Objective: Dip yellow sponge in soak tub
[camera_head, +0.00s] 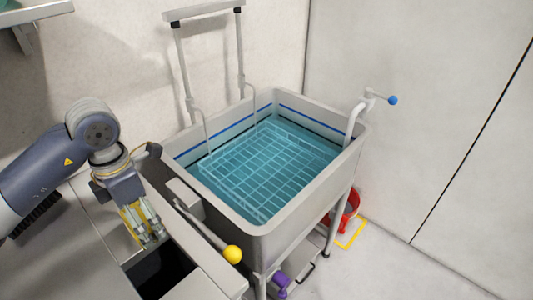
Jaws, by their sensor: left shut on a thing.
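The soak tub (262,232) is a grey metal basin on legs in the middle, filled with blue-green liquid over a wire grid. My left gripper (148,228) is left of the tub, over the grey counter, pointing down. It is shut on a yellow thing, seemingly the yellow sponge (131,222), which is mostly hidden by the fingers. The gripper and the sponge are outside the tub, apart from the liquid. My right gripper is not in view.
A lever with a yellow knob (232,254) sticks out at the tub's near left side. A dark opening (160,272) lies in the counter below my gripper. A blue-knobbed handle (392,100) stands at the tub's right. A red bucket (346,208) is on the floor behind the legs.

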